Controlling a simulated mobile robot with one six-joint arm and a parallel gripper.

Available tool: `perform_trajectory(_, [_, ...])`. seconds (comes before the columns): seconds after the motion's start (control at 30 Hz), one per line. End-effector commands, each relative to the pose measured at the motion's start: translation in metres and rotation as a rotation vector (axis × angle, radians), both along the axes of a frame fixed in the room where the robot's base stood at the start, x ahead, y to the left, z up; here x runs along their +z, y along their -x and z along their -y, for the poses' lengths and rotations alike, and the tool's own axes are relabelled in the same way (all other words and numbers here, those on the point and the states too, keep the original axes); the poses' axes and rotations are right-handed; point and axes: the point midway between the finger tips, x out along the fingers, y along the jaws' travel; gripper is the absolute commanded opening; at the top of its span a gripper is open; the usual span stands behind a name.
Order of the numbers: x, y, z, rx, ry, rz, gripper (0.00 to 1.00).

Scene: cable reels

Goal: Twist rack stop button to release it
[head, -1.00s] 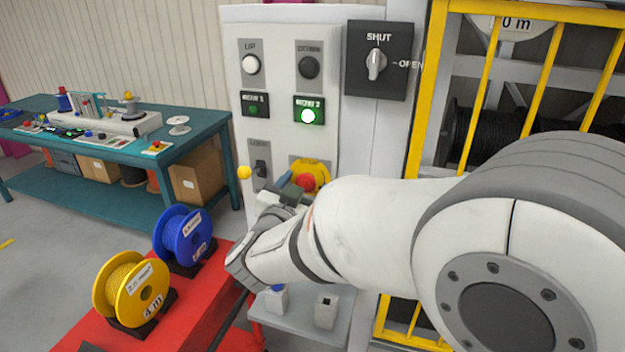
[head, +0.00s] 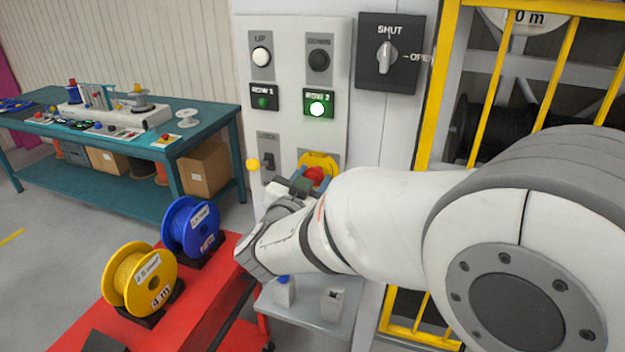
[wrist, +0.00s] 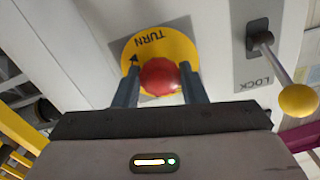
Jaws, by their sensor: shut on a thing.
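The red stop button (head: 314,175) sits on a yellow round plate (head: 326,159) low on the grey control panel. In the wrist view the red button (wrist: 160,77) stands in front of the yellow plate (wrist: 150,48), which bears the word TURN, upside down, and a black arrow. My gripper (wrist: 160,86) has one finger on each side of the button and is shut on it. In the head view my gripper (head: 305,183) is at the button, and my wrist hides part of the panel below it.
A LOCK lever (wrist: 282,70) with a yellow ball knob is close beside my gripper. Above are UP and DOWN buttons, a lit green row 2 lamp (head: 317,108) and a SHUT/OPEN switch (head: 387,56). A red cart (head: 165,320) with yellow and blue reels stands below left.

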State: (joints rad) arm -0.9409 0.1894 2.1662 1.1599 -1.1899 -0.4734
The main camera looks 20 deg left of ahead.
Motion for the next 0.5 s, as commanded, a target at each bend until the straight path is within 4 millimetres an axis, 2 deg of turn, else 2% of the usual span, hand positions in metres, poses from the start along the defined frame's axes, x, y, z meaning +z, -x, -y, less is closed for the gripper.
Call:
perform_trajectory(0.27, [-0.004, 0.0001, 0.0001, -0.001, -0.11, 0.01, 0.15])
perform_trajectory(0.5, [-0.0056, -0.0001, 0.0, -0.001, -0.296, 0.025, 0.15])
